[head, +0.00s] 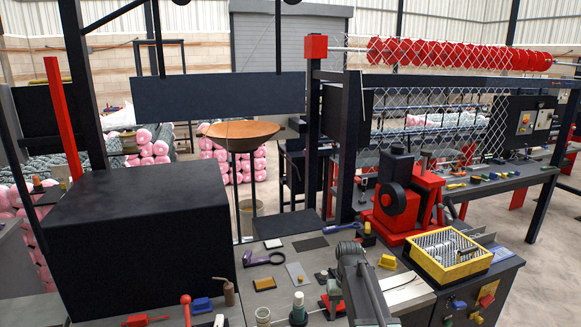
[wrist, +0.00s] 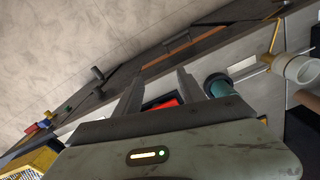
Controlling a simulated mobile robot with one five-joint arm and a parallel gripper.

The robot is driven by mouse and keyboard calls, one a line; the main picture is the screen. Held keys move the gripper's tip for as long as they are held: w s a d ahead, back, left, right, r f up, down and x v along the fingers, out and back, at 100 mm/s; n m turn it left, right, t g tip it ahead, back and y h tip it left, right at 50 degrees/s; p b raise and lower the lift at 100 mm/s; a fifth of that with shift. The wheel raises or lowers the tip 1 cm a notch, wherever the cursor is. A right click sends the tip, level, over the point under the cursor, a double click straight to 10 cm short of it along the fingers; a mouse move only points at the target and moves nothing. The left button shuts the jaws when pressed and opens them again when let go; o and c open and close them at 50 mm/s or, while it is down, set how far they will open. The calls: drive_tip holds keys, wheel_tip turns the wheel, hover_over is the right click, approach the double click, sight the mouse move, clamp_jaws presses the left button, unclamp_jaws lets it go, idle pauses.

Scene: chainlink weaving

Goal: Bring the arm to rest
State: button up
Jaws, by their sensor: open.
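My arm (head: 365,290) reaches up from the bottom of the head view over the front of the grey workbench (head: 305,248). My gripper (wrist: 158,88) shows in the wrist view as two grey fingers standing apart. Nothing is held between them. A red thing lies beyond the gap, partly hidden by the gripper body. A teal-topped cylinder (wrist: 220,85) stands just right of the right finger; I cannot tell whether they touch. The fingers are not clear in the head view.
A large black box (head: 140,235) fills the bench's left. A yellow basket (head: 447,254) and a red machine (head: 400,205) stand right of my arm. A white cup (wrist: 302,70) is at the wrist view's right. Small tools and a green-based bottle (head: 298,308) crowd the front.

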drive_tip(key=s+f+b, duration=1)
drive_tip(key=s+f, duration=0.1)
drive_tip(key=s, duration=0.3)
drive_tip(key=shift+s+m, duration=0.3)
drive_tip(key=shift+s, duration=0.05)
drive_tip(key=shift+a+f, duration=0.1)
